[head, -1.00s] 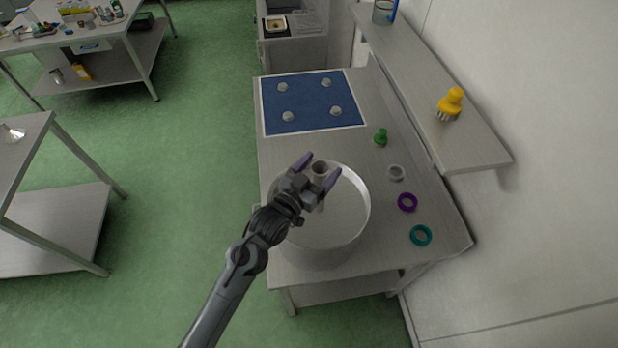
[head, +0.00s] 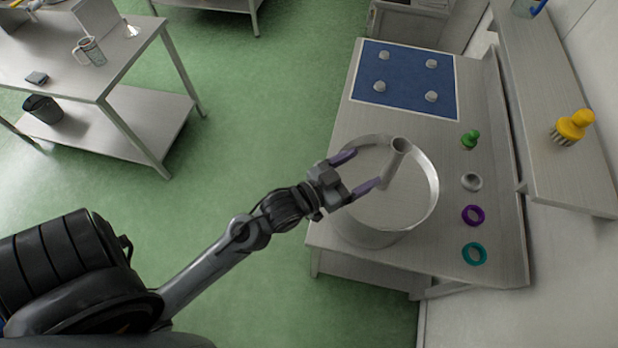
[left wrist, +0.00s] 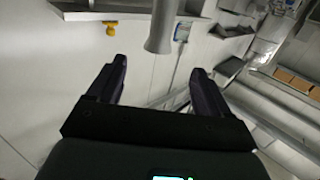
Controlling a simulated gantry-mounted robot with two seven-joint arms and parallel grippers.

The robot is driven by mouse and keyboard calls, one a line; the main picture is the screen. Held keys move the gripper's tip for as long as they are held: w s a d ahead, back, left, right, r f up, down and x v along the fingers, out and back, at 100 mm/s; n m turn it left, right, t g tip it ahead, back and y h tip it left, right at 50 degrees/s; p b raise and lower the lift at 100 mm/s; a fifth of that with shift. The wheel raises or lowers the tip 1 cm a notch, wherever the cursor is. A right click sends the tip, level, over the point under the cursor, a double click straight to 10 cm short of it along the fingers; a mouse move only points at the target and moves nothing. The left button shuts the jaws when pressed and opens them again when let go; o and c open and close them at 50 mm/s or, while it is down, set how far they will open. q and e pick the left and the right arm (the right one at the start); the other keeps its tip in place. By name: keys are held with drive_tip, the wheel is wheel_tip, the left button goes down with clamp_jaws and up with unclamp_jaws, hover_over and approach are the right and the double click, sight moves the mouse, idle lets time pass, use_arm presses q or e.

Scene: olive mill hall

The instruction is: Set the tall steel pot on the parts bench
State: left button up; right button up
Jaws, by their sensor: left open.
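The steel pot (head: 436,205), a wide round vessel with a grey tube (head: 391,168) rising from its middle, stands upright on the steel bench (head: 330,215), close to the left edge. My left gripper (head: 356,170) is open and empty in the head view, over the pot's left side. Its purple-grey fingers point at the tube, which stands just beyond the tips. In the left wrist view the tube (left wrist: 161,28) shows ahead, between and past the open fingers (left wrist: 155,78). My right gripper is not in view.
A blue mat (head: 400,62) with several grey knobs lies behind the pot. A green knob (head: 470,138), a grey ring (head: 471,181), a purple ring (head: 472,215) and a teal ring (head: 473,253) line the right side. A wall shelf (head: 560,165) holds a yellow brush (head: 572,127).

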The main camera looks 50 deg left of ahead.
use_arm(q)
drive_tip(key=s+a+f+g+y, duration=0.1)
drive_tip(key=s+f+g, duration=0.6)
drive_tip(key=s, duration=0.2)
drive_tip(key=s+f+g+y, duration=0.1)
drive_tip(key=s+f+g, duration=0.5)
drive_tip(key=s+f, duration=0.2)
drive_tip(key=shift+s+a+g+y, duration=0.4)
drive_tip(key=shift+s, duration=0.75)
drive_tip(key=shift+r, duration=0.1)
